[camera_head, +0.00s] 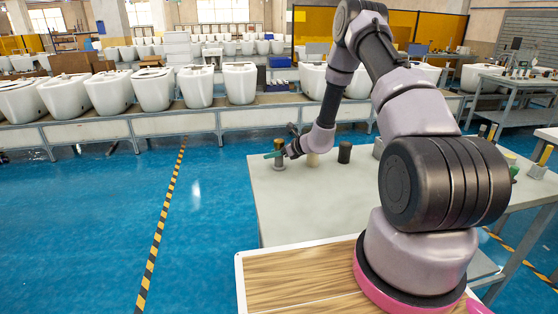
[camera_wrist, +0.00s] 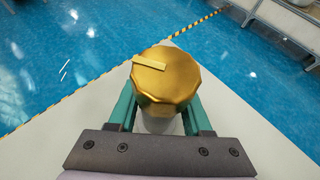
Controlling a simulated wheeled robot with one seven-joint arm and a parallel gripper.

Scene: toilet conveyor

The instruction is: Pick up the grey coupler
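My gripper (camera_head: 277,154) is at the far left corner of the grey table, around an upright piece with a faceted gold top (camera_wrist: 165,80) and a pale grey body (camera_wrist: 160,122). In the wrist view its green fingers stand on both sides of the body, under the gold top. The top hides the fingertips, so I cannot tell whether they touch it. In the head view the piece's grey lower part (camera_head: 279,165) appears to stand on the table. Another small grey piece (camera_head: 378,148) is partly hidden by my arm; I cannot tell which is the coupler.
A beige cylinder (camera_head: 313,159) and a dark cylinder (camera_head: 344,153) stand right of my gripper on the table (camera_head: 290,215). More small parts, including a grey one (camera_head: 537,171), are at the right. A conveyor with several white toilets (camera_head: 153,88) runs behind. The blue floor at left is clear.

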